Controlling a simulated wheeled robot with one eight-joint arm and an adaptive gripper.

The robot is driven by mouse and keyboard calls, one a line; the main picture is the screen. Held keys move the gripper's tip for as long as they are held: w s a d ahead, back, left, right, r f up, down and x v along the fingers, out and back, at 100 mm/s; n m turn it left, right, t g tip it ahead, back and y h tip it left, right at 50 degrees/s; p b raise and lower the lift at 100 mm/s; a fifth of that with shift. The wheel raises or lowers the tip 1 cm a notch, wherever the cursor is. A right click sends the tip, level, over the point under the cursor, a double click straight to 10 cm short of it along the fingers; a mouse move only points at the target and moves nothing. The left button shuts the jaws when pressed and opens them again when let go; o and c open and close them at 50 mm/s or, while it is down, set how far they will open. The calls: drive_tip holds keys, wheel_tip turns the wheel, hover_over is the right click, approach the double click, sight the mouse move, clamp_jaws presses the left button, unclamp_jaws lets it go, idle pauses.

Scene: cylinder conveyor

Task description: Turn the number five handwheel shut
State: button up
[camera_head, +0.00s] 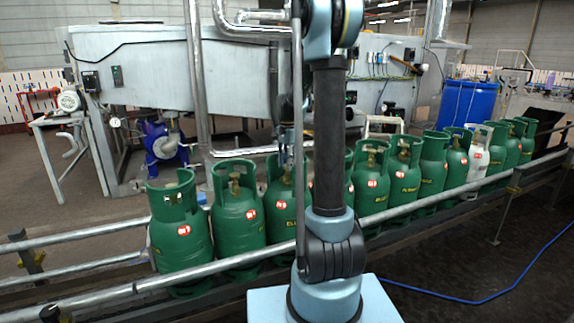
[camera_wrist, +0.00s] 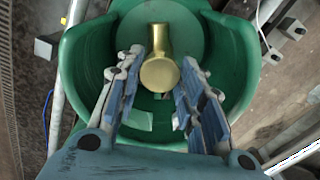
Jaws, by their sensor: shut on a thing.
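A row of green gas cylinders with brass valves stands on a conveyor (camera_head: 130,288). My gripper (camera_head: 285,160), partly hidden behind my arm, points down into the collar of the third cylinder from the left (camera_head: 281,210). In the wrist view its two blue-padded fingers (camera_wrist: 162,72) are on either side of the round brass handwheel (camera_wrist: 159,75) and shut on it. The handwheel sits in the middle of the open green collar (camera_wrist: 85,70). I can make out no number five on it.
Neighbouring cylinders (camera_head: 237,218) stand close on both sides, and one white cylinder (camera_head: 483,162) is further right. Metal guide rails run along the row. A large grey machine (camera_head: 140,60) and a blue drum (camera_head: 467,103) stand behind. A blue hose (camera_head: 470,302) lies on the floor.

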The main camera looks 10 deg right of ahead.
drive_tip(key=shift+w+a, duration=0.1)
drive_tip(key=o, duration=1.1)
drive_tip(key=shift+c, duration=0.2)
wheel_tip(320, 180, up, 12)
